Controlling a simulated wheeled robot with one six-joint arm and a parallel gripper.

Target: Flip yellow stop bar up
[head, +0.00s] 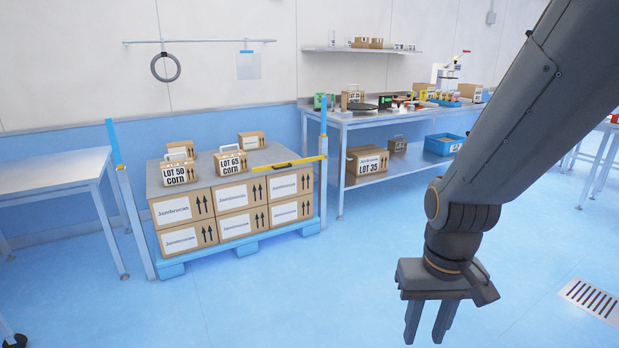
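The yellow stop bar (304,160) is seen near the front right top edge of the stacked cartons. It lies roughly level, with its right end at the blue-topped right post (323,143) and a dark piece at its left end. My gripper (428,328) hangs pointing down over the floor at the lower right, well apart from the bar. Its two fingers are apart with nothing seen between them. The fingertips are close to the bottom edge of the picture.
Stacked cartons (240,196) stand on a blue pallet (243,253), with smaller LOT boxes on top. A left post (135,225) and a bare table (55,178) are at the left. A workbench (362,122) stands behind. The floor between pallet and gripper is clear.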

